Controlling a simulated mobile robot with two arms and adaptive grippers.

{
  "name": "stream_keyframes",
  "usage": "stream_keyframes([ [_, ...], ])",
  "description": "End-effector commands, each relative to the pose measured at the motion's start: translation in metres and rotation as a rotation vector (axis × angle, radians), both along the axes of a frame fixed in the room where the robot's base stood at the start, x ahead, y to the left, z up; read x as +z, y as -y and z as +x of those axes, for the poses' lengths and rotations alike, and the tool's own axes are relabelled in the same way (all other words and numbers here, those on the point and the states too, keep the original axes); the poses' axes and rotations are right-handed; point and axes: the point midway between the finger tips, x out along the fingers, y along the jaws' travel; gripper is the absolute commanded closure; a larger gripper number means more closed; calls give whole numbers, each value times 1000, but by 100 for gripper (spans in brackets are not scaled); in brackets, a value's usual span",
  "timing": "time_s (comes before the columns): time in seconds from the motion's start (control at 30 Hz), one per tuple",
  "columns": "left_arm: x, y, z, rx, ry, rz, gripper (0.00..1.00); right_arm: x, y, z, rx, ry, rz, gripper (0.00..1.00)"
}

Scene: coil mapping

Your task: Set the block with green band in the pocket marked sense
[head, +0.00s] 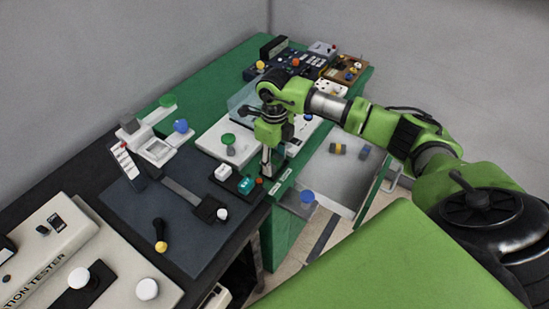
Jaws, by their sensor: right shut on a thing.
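My right gripper (268,168) reaches down over the front edge of the green bench top. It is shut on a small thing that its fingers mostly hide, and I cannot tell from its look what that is. No green band can be made out on it. Just left of the fingers is a small dark unit with teal marks (245,184) and a white block-shaped piece (223,172). No pocket marked sense can be read at this size. My left gripper is not in view.
A green knob (228,139) stands on a white plate behind the gripper. A dark mat (150,205) with a black-and-yellow handle (160,235) lies to the left. A white tester (40,255) is at lower left. Several control boxes (300,62) crowd the bench's far end.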

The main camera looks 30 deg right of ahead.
Motion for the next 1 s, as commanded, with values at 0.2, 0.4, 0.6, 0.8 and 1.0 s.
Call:
stream_keyframes([
  [0.2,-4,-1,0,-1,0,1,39,-4,0,0,-1,0,0,51],
  [0.4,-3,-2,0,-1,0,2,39,-3,0,0,-1,-1,0,39],
  [0.6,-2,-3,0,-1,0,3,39,-2,0,0,-1,-1,0,39],
  [0.8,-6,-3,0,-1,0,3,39,17,1,1,-1,4,-1,39],
  [1.0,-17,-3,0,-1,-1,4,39,61,0,2,-1,5,0,39],
])
